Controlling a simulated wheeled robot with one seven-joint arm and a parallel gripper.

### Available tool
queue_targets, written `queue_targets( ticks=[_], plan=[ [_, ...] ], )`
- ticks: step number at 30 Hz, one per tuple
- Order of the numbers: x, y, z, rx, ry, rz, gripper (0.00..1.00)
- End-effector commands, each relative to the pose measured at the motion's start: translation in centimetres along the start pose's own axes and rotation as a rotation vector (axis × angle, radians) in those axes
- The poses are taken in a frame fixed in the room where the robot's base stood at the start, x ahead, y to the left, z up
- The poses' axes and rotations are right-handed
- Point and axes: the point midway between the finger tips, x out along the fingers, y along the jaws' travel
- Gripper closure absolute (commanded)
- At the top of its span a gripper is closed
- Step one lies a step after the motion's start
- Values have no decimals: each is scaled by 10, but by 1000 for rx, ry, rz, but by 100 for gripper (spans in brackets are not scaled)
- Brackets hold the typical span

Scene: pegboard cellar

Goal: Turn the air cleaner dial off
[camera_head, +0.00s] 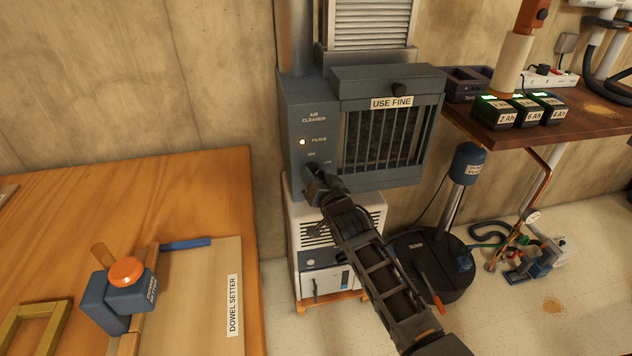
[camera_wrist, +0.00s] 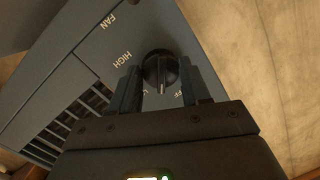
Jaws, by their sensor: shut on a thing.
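The air cleaner (camera_head: 308,95) is a blue-grey box on the wall with a barred front, and its side panel fills much of the wrist view (camera_wrist: 110,50). Its black round dial (camera_wrist: 161,68) has a ridge across it and sits among printed words: FAN, HIGH and a partly hidden OFF. The dial's ridge points down in the wrist view, between a partly hidden letter and OFF. My gripper (camera_wrist: 163,88) is shut on the dial, one finger on each side. In the head view my gripper (camera_head: 314,172) covers the dial at the panel's lower left.
A white cabinet (camera_head: 302,238) stands under the air cleaner. A wooden bench (camera_head: 200,180) with a dowel setter jig (camera_head: 120,290) is at the left. A shelf (camera_head: 590,125) with several batteries is at the right, above a dark round-based machine (camera_head: 430,262).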

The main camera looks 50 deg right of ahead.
Motion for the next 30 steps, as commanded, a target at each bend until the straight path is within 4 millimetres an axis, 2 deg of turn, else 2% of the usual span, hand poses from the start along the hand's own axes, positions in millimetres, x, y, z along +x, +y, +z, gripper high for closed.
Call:
queue_targets(
  ticks=[15,30],
  plan=[
    [0,-1,1,-448,-44,69,84],
    [0,-2,0,-647,-64,99,84]
  ],
)
